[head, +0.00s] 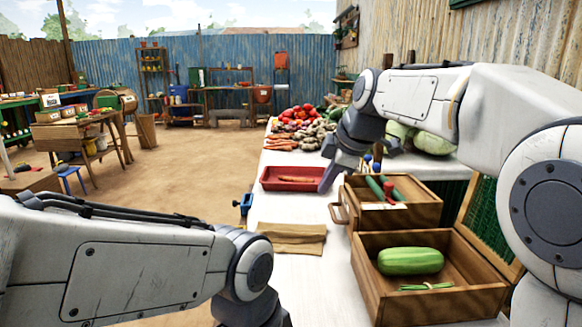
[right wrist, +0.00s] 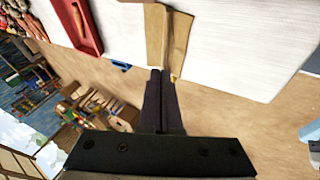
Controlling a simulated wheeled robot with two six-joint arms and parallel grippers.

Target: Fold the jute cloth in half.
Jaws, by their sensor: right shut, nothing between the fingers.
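The jute cloth (head: 290,246) is a brown strip lying on the white table, left of the wooden crates. A ridge or layer edge runs along its length, and it looks uneven rather than flat. In the right wrist view the cloth (right wrist: 180,40) lies just past my fingertips, with a lighter band and a darker band side by side. My right gripper (head: 324,187) is above the table beyond the cloth, near the red tray. In the right wrist view its fingers (right wrist: 160,72) are shut together and empty. My left arm reaches in at lower left; its fingers are cut off below.
A red tray (head: 278,186) lies beyond the cloth. A blue clamp (head: 243,205) sits on the table's left edge. Wooden crates (head: 372,292) with vegetables stand to the right. Bare white table (head: 300,277) is in front of the cloth.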

